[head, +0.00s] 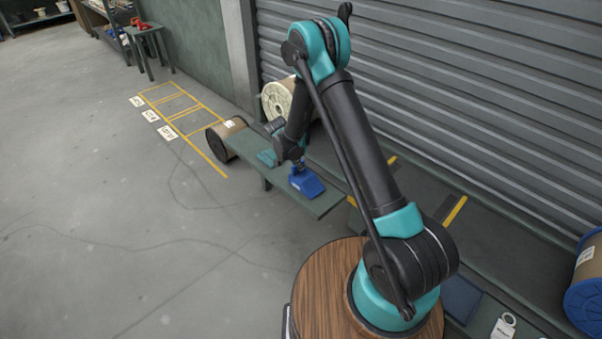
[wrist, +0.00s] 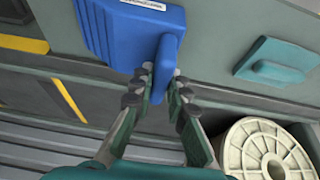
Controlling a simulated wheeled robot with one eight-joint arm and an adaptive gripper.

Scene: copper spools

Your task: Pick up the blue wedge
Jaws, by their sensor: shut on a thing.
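The blue wedge (head: 307,183) is at the near end of a narrow green bench, in the head view. It is a blue block with a handle. In the wrist view the blue wedge (wrist: 130,28) fills the upper left, its handle pointing toward my gripper. My gripper (wrist: 160,75) is shut on that handle, one finger on each side. In the head view my gripper (head: 298,166) reaches down to the wedge from above. I cannot tell whether the wedge touches the bench top.
The green bench (head: 325,203) also carries a teal piece (head: 267,157), which shows in the wrist view (wrist: 278,62). A brown spool (head: 226,138) lies at the bench's far end. A cream spool (head: 278,97) stands behind, by the shutter.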

